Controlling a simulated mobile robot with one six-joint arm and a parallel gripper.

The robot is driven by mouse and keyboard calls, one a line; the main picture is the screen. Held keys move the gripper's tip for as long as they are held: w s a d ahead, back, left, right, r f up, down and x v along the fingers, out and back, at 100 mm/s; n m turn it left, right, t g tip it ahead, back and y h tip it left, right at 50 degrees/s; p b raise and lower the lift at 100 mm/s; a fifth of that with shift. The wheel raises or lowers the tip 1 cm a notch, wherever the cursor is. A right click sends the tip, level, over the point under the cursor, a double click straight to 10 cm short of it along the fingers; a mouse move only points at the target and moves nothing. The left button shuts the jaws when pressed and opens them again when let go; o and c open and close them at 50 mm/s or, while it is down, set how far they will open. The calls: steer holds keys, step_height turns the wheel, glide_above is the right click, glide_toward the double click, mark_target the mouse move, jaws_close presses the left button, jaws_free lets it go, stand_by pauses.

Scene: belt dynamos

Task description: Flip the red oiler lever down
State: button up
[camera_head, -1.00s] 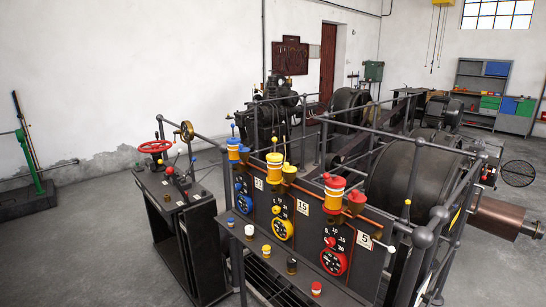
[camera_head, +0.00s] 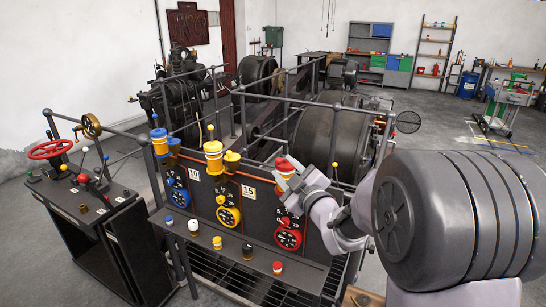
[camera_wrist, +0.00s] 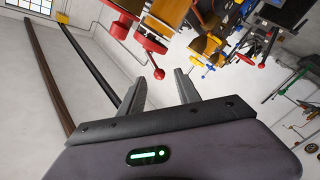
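The red oiler (camera_head: 285,166) stands on the right end of the black panel, partly covered by my gripper. My gripper (camera_head: 285,183) is right at it in the head view. In the wrist view the red lever (camera_wrist: 154,60), a thin red arm with a ball tip, shows just beyond my two spread fingers. The ball appears between the fingertips in the picture; I cannot tell how far beyond them it is. My gripper is open and holds nothing. In the head view the lever is hidden or too small to make out.
Yellow (camera_head: 213,153) and blue (camera_head: 159,142) oilers stand left of the red one. A red dial (camera_head: 288,238) is below it. Grey railings (camera_head: 300,100) surround the machine behind. A side console with a red handwheel (camera_head: 50,149) stands at the left.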

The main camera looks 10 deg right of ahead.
steer(key=x, duration=0.7)
steer(key=shift+w, duration=0.35)
jaws_close()
